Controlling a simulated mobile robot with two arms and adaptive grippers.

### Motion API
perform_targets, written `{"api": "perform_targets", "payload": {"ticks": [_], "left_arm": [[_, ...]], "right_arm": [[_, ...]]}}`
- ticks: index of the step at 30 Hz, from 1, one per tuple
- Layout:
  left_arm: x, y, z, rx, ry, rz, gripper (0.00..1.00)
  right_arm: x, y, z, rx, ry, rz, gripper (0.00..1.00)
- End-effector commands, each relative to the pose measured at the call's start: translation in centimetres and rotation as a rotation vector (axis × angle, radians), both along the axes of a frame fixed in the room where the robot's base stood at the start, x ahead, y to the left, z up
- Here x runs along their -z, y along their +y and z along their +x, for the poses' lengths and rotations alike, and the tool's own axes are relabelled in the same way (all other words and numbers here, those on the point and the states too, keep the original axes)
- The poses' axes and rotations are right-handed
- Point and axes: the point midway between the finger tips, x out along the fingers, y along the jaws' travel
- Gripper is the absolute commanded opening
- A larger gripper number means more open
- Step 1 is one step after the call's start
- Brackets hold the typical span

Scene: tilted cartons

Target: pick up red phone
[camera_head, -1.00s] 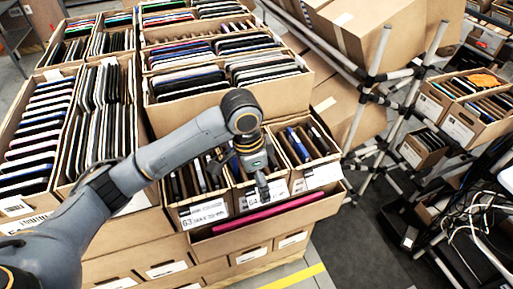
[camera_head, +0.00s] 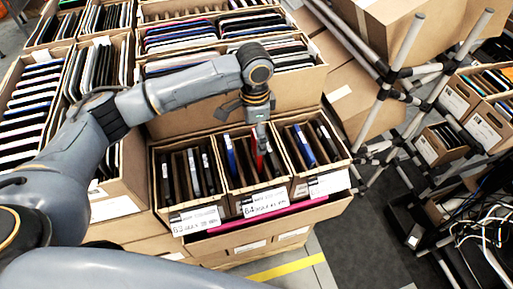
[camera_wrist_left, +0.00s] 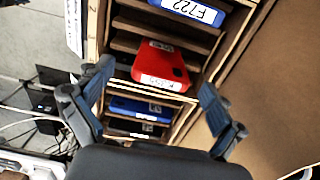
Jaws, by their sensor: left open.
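The red phone (camera_wrist_left: 160,64) stands in a slotted carton in the left wrist view, between a blue phone (camera_wrist_left: 188,10) and darker blue phone (camera_wrist_left: 140,110). In the head view only a red sliver of the red phone (camera_head: 259,161) shows in the middle small carton (camera_head: 262,202), partly behind my gripper. My left gripper (camera_head: 262,140) points down over that carton. In the left wrist view the left gripper (camera_wrist_left: 155,78) is open, its fingers on either side of the red phone and apart from it. My right gripper is not in view.
Small cartons with phones flank it on the left (camera_head: 188,172) and right (camera_head: 318,145). A taller carton wall (camera_head: 215,112) stands close behind. A pink item (camera_head: 265,216) lies in front. A pipe rack (camera_head: 385,85) stands at the right.

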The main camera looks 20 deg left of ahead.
Motion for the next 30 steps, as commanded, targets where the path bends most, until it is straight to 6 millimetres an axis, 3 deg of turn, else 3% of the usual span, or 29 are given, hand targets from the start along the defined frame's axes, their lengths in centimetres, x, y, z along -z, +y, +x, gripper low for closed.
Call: {"api": "perform_targets", "payload": {"ticks": [4,8,13,18,25,30], "left_arm": [[1.2,0.0,0.0,0.001,-0.001,0.000,0.94],[2.1,-0.1,0.0,0.001,0.002,0.001,0.94],[4.7,-0.3,0.0,0.000,0.003,0.001,0.94],[6.4,-0.3,0.1,0.002,0.000,0.001,0.94],[6.7,-0.3,0.1,0.002,-0.002,0.001,0.94],[6.6,-0.3,0.1,0.002,-0.002,0.000,0.62]], "right_arm": [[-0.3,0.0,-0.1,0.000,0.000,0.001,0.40],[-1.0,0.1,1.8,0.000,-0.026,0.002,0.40],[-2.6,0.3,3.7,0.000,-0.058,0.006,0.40],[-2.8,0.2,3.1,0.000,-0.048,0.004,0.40],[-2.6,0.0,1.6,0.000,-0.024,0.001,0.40],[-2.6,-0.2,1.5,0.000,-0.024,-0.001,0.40]]}}
